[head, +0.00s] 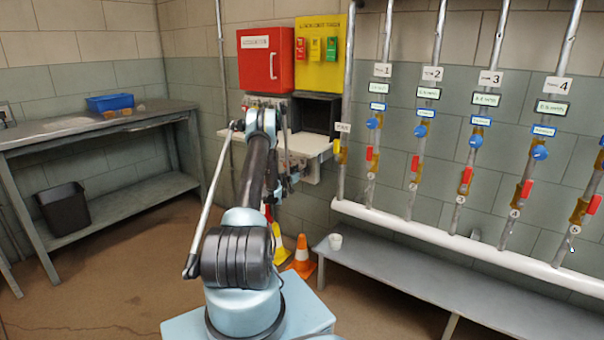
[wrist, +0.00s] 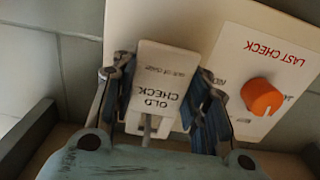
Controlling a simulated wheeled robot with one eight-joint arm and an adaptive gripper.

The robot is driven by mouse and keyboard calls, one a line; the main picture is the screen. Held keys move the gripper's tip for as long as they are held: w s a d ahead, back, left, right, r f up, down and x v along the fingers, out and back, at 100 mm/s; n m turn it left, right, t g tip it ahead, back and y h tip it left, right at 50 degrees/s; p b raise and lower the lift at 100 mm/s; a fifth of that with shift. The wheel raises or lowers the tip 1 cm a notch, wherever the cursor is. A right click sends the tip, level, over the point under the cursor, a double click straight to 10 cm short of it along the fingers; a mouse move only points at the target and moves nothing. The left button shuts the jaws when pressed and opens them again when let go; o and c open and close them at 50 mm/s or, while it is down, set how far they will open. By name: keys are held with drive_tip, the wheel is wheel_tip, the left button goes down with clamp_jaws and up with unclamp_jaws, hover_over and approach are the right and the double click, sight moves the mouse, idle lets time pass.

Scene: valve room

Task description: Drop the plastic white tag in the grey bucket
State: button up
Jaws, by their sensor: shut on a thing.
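In the wrist view my gripper (wrist: 160,98) is shut on a white tag (wrist: 162,80) marked "OLD CHECK", its print upside down. The tag lies between the dark blue finger pads, in front of a white "LAST CHECK" panel (wrist: 255,45); I cannot tell whether they touch. In the head view my gripper (head: 286,172) is by the small white wall shelf (head: 305,147), mostly behind my arm, and the tag is hidden there. A dark grey bucket-like bin (head: 63,208) stands upright on the lower shelf of the left bench, far from my gripper.
An orange knob (wrist: 262,97) sticks out close to the right finger. The left bench (head: 60,137) carries a blue tray (head: 110,102). Left floor is clear.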

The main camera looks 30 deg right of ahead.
drive_tip(key=shift+r, duration=0.65)
idle(0.3)
drive_tip(key=shift+a, duration=0.1)
idle(0.7)
drive_tip(key=v, duration=0.7)
idle(1.2)
drive_tip(key=shift+s+a, duration=0.1)
drive_tip(key=shift+a, duration=0.05)
drive_tip(key=shift+a, duration=0.1)
